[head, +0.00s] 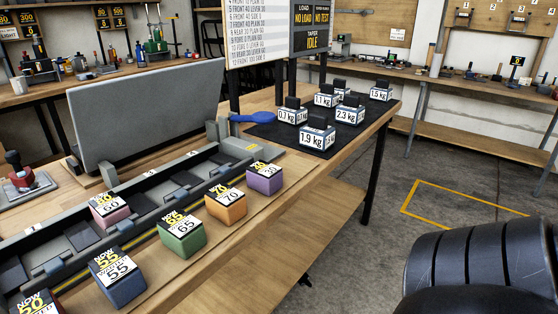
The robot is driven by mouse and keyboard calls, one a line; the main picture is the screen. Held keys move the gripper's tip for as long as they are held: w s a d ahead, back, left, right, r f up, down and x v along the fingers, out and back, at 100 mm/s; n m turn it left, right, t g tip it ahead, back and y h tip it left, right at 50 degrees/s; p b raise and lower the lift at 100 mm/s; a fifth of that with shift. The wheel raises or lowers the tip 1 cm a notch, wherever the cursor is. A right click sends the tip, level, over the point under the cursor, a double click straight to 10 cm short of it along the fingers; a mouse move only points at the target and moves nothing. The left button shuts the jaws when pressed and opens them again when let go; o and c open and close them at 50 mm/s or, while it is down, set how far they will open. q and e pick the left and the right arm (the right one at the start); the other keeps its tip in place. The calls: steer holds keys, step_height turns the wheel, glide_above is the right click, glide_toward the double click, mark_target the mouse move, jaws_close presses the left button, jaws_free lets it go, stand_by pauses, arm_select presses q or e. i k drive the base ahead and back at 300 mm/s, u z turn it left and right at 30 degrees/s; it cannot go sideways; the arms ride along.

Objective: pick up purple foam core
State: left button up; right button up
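The purple foam core (264,181) is a small block with a black, yellow and white label on top. It sits at the far right end of a row of coloured blocks on the wooden bench, just in front of the long grey fixture. Its label number is too small to read surely. The orange block marked 70 (226,206) stands to its left, a small gap apart. Neither of my grippers shows in the head view.
Green (180,234), blue (118,274) and pink (110,208) blocks stand further left. The grey slotted fixture (238,151) runs behind. A blue paddle (252,119) and weights, including a 1.9 kg one (316,138), lie beyond. The bench strip right of the purple block is clear.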

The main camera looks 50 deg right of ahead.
mark_target(266, 178)
steer(key=z, duration=1.55)
steer(key=k, duration=0.5)
steer(key=z, duration=1.15)
steer(key=i, duration=1.15)
steer(key=u, duration=1)
